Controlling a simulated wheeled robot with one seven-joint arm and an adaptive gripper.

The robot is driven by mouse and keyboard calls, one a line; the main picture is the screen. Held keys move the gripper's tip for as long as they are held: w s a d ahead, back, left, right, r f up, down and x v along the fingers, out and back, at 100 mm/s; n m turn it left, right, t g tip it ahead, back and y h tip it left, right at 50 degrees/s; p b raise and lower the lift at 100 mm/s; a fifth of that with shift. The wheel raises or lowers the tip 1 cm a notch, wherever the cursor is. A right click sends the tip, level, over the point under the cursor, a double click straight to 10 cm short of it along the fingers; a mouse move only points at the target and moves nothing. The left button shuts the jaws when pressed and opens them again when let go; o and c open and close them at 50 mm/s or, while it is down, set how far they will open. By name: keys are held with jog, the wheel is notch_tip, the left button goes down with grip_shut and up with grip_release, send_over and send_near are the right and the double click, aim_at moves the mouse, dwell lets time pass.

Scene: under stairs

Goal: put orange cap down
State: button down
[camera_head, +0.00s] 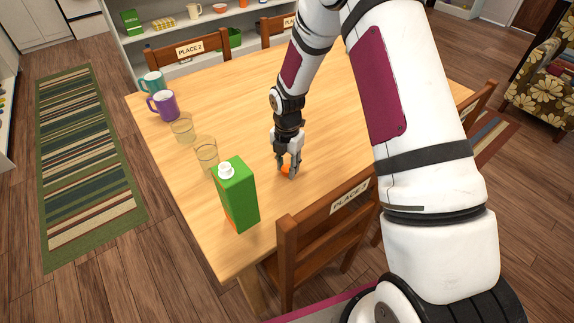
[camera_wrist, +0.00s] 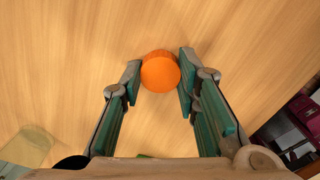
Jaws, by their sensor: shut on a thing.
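The orange cap (camera_head: 287,171) is between the fingertips of my gripper (camera_head: 288,167), low over the wooden table (camera_head: 330,100). In the wrist view the round orange cap (camera_wrist: 160,71) sits between the two fingers of my gripper (camera_wrist: 160,78), which are shut on it. I cannot tell whether the cap's underside touches the tabletop. The fingers hide part of the cap in the head view.
A green carton (camera_head: 238,195) with a white cap stands left of my gripper. Two glasses (camera_head: 206,153) (camera_head: 182,127), a purple mug (camera_head: 163,104) and a teal mug (camera_head: 152,82) line the left edge. A chair (camera_head: 330,225) is at the near edge. The table's middle is clear.

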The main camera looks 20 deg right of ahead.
jog(key=shift+f, duration=0.15)
jog(key=c, duration=1.2)
grip_release()
